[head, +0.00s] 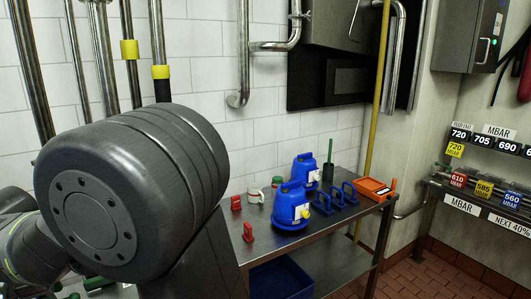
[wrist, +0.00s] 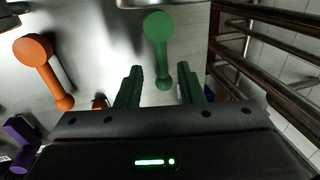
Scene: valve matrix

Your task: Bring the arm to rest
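My gripper (wrist: 160,70) shows in the wrist view with its two dark green fingers spread apart. A green handle with round ends (wrist: 159,50) lies between the fingers in the picture, with gaps on both sides and no visible contact. I cannot tell its depth relative to the fingertips. My arm (head: 130,195) fills the left of the head view as large dark grey joints; the gripper is not visible there.
An orange handle (wrist: 45,70) and a purple handle (wrist: 20,135) stand left in the wrist view; brown pipes run at right. In the head view, a metal table (head: 300,240) holds blue containers (head: 291,208) and an orange tray (head: 372,187). Labelled shelves (head: 480,200) stand at right.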

